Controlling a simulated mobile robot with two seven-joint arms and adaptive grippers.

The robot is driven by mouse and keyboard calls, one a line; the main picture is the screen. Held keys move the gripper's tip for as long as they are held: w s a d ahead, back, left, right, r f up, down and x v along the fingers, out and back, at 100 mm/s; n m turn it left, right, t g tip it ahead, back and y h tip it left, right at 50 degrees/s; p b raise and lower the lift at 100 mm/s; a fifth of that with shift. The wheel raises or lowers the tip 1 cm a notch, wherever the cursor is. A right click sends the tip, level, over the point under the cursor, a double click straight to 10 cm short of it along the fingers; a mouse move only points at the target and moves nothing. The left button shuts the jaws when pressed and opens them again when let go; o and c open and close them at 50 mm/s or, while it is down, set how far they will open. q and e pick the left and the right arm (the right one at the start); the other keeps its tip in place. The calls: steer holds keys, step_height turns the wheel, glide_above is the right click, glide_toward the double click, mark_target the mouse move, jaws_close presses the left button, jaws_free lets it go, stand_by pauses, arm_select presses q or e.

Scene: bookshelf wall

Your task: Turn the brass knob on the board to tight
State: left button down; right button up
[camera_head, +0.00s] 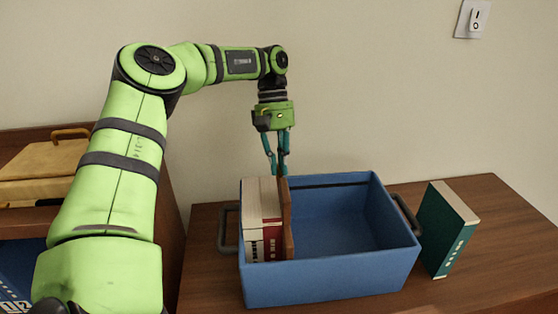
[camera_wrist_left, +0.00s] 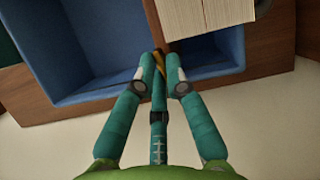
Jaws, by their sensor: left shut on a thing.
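A brown wooden board (camera_head: 287,225) stands upright in the blue box, against the right side of the books. In the left wrist view its edge (camera_wrist_left: 153,22) runs toward my fingertips. My left gripper (camera_head: 278,170) points down at the top of the board, fingers closed together. In the left wrist view the fingertips of my left gripper (camera_wrist_left: 164,66) are shut on a small yellow brass-coloured piece, the brass knob (camera_wrist_left: 160,62), mostly hidden between them. In the head view the knob is hidden and its turn position cannot be told. My right gripper is in neither view.
The blue box (camera_head: 330,283) with grey side handles stands on a brown wooden top (camera_head: 470,265). Pale and red books (camera_head: 262,222) fill its left end; the right part is empty. A green book (camera_head: 447,230) stands to its right. A lidded tan case (camera_head: 42,163) is at left.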

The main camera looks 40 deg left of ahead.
arm_select(q)
steer(key=shift+w+r+m+y, duration=0.1)
steer(key=shift+m+y, duration=0.2)
steer(key=shift+m, duration=0.5)
steer(key=shift+g, duration=0.3)
steer(key=c, duration=1.6)
jaws_free()
steer(key=shift+o, duration=0.2)
step_height(320, 180, up, 10)
